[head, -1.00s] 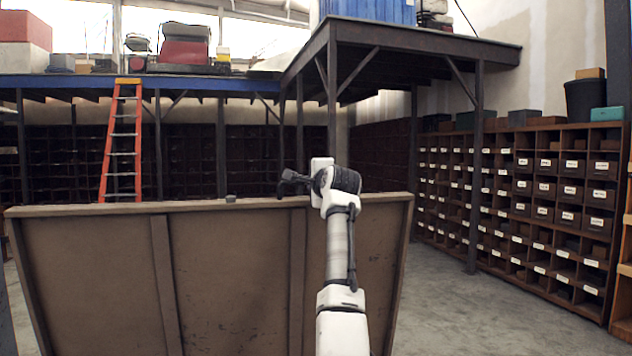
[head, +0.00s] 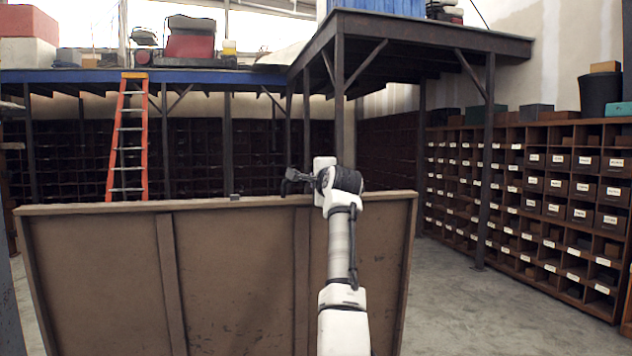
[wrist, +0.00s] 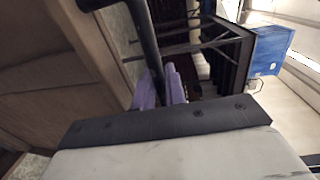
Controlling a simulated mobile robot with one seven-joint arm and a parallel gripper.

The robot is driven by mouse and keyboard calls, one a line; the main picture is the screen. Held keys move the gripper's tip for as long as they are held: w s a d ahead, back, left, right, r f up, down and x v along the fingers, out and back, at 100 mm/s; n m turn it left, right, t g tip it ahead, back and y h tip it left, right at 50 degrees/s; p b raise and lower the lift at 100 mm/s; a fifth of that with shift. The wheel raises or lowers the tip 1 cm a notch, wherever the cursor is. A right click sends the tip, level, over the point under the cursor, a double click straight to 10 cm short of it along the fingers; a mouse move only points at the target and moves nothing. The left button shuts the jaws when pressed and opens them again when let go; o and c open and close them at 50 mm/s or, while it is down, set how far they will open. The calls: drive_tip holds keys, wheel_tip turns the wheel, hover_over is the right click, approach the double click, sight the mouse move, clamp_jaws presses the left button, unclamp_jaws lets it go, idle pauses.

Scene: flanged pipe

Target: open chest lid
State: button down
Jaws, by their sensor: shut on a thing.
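The chest lid (head: 236,280) stands raised and steep in the head view, its brown ribbed underside facing me. The lid also shows at the left of the wrist view (wrist: 40,60). My gripper (head: 288,183) is at the lid's top edge, right of its middle, with my arm in front of the panel. In the wrist view the purple fingers of my gripper (wrist: 160,88) are shut around a dark bar (wrist: 146,40) beside the lid's edge, apparently its handle. The exact grip is small and partly hidden. The chest body is not in view.
A wooden shelf of labelled bins (head: 540,190) stands at the right, with open concrete floor (head: 455,300) before it. Behind the lid are an orange ladder (head: 128,140), dark shelving and a raised platform on posts (head: 488,150).

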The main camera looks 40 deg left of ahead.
drive_tip(key=c, duration=1.5)
unclamp_jaws()
drive_tip(key=shift+s+d+f+b, duration=0.1)
drive_tip(key=shift+s+d+b, duration=0.15)
drive_tip(key=shift+b, duration=0.2)
drive_tip(key=b+v, duration=0.7)
drive_tip(key=v, duration=0.6)
